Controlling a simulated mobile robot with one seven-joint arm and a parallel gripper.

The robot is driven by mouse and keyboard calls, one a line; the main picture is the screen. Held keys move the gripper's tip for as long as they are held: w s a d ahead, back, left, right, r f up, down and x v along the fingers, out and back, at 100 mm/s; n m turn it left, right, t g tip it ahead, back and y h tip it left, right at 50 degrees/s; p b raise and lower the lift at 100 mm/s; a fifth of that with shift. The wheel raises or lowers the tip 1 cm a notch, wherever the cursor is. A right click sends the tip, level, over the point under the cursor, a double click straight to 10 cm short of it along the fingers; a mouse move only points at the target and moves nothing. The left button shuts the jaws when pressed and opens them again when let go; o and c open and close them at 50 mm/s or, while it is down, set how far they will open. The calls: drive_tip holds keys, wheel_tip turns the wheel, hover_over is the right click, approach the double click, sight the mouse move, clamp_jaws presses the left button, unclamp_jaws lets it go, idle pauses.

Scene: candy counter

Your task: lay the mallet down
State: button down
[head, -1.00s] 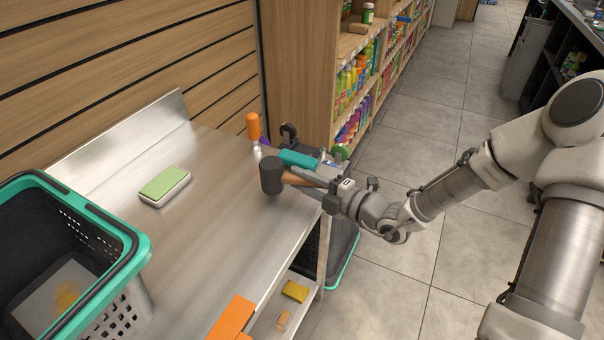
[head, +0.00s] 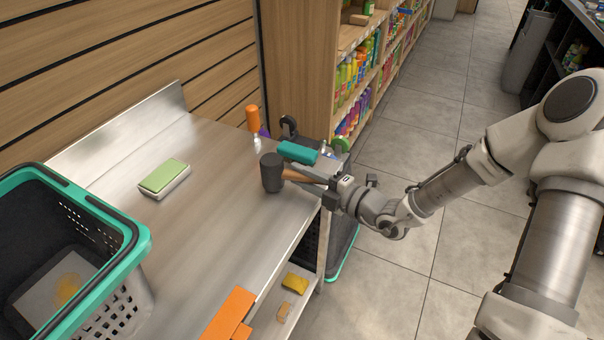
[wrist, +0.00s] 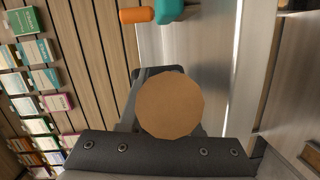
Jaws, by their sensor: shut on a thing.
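The mallet has a dark cylindrical head (head: 271,173) and a wooden handle (head: 297,176). It is over the right part of the steel counter, handle roughly level, pointing right to my gripper. My gripper (head: 322,184) is shut on the handle at the counter's right edge. In the wrist view the round tan handle end (wrist: 170,105) fills the middle, and the dark head (wrist: 160,74) shows partly behind it. The head is close to the counter top (head: 215,215); I cannot tell whether it touches. The fingers are mostly hidden by the handle.
A teal item (head: 298,152) and an orange-handled tool (head: 253,118) are just behind the mallet. A green-topped block (head: 164,178) lies on the counter left of it. A black-and-teal basket (head: 138,240) stands front left, an orange item (head: 231,313) at the front. The counter's middle is clear.

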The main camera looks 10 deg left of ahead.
drive_tip(key=shift+f, duration=0.5)
idle(0.5)
drive_tip(key=c, duration=0.8)
unclamp_jaws()
drive_tip(key=shift+d, duration=0.1)
drive_tip(key=shift+p+v, duration=1.5)
drive_tip(key=shift+v, duration=0.9)
drive_tip(key=shift+s+f, duration=0.1)
drive_tip(key=o, duration=0.5)
drive_tip(key=shift+o, duration=0.2)
